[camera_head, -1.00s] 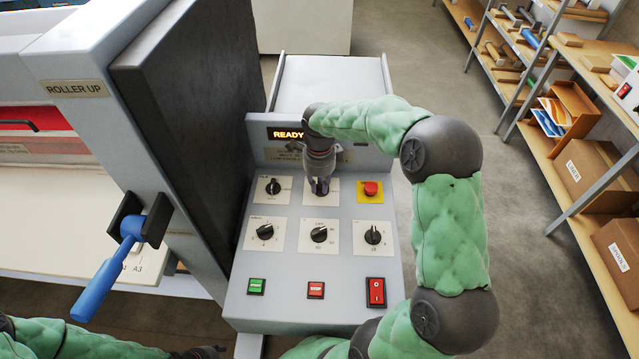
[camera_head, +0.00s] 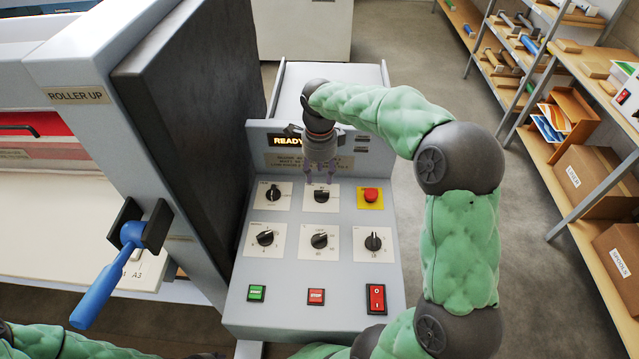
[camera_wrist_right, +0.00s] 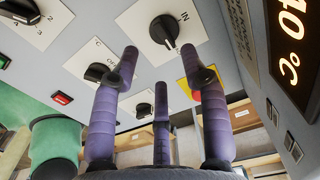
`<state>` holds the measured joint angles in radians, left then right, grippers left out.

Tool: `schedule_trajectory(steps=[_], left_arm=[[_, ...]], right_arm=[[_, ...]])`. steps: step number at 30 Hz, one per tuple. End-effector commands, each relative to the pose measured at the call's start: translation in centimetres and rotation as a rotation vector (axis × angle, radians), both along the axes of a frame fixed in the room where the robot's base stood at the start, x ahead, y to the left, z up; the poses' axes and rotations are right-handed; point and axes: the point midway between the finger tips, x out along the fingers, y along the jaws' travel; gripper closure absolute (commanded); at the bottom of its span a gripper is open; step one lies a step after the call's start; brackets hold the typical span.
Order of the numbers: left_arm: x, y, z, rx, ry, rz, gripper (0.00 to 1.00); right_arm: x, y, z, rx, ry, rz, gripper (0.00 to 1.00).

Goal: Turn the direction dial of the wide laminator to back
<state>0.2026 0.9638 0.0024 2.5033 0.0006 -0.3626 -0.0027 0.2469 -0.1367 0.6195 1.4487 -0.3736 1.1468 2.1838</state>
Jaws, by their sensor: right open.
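The grey control panel (camera_head: 335,262) of the wide laminator carries several black dials. The upper middle dial (camera_head: 321,195) is just below my right gripper (camera_head: 319,182); its handle lies roughly sideways, and its lettering is too small to read. The gripper is open and empty, raised off the panel and apart from this dial. In the right wrist view the open purple fingers (camera_wrist_right: 165,68) spread in front of the panel, with a black dial (camera_wrist_right: 164,31) on a white plate beyond them. My left gripper (camera_head: 205,356) shows only as a dark bit at the bottom edge.
The upper left dial (camera_head: 272,193) and red emergency button (camera_head: 370,195) flank the middle dial. A row of dials and several buttons lies below. The lit display (camera_head: 288,141) is behind the gripper. A blue-handled lever (camera_head: 104,282) juts out left; shelves (camera_head: 575,195) stand right.

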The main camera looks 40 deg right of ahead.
Motion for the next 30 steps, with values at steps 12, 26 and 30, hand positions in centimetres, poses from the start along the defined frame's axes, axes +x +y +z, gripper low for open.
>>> schedule_trajectory(steps=[12, 26, 30], left_arm=[[0.0, 0.0, 0.0, 0.0, 0.0, 0.0, 0.6], [0.0, 0.0, 0.0, 0.0, 0.0, 0.0, 0.6], [0.0, 0.0, 0.0, 0.0, 0.0, 0.0, 0.6]], right_arm=[[0.0, 0.1, 4.4, 0.001, -0.001, 0.0, 0.55], [0.0, 0.0, 4.4, 0.001, 0.001, 0.0, 0.55], [0.0, 0.0, 4.4, 0.001, 0.001, 0.0, 0.55]])
